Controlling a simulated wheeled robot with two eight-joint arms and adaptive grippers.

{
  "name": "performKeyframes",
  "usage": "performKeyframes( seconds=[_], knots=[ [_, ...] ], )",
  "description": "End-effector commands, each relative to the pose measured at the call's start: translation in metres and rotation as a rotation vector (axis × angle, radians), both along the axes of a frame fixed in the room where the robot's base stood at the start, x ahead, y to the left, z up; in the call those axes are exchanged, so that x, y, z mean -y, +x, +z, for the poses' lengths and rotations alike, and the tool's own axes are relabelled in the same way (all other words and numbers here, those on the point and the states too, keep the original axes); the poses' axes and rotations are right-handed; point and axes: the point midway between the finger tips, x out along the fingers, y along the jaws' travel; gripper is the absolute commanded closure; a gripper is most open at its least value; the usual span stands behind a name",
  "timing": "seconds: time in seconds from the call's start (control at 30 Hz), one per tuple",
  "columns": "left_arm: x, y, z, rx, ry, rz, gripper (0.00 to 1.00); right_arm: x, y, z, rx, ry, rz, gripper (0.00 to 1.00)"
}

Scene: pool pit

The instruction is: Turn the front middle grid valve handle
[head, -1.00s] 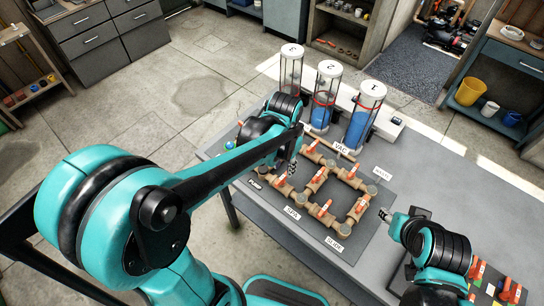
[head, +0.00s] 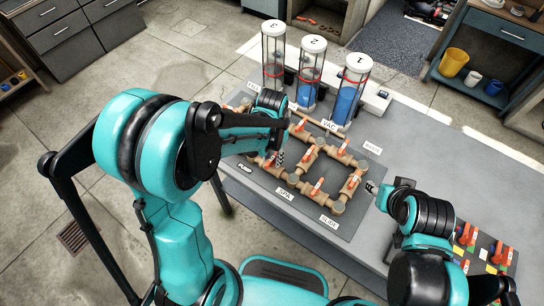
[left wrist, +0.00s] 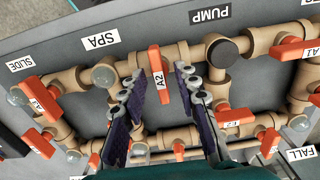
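The front middle valve handle is the orange lever marked A2 (left wrist: 157,74). It sits on the tan pipe of the front row, between the SPA (left wrist: 99,41) and PUMP (left wrist: 211,15) labels. My left gripper (left wrist: 168,72) is open, its two fingers on either side of this lever, with gaps visible; I cannot tell whether either touches it. In the head view the left gripper (head: 281,157) is low over the front row and partly hides the handle. My right gripper (head: 371,187) is right of the pipe grid, away from the lever; its opening is too small to judge.
A coloured panel (head: 485,252) lies at the right.

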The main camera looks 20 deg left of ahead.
Motion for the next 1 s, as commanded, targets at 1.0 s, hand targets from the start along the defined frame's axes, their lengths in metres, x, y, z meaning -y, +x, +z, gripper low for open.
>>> performKeyframes(
  seconds=[1.0],
  knots=[
    [-0.0001, 0.0001, 0.0001, 0.0, 0.0, 0.27, 1.0, 0.0, 0.0, -0.0055, 0.0, 0.0, 0.0, 0.6]
  ],
)
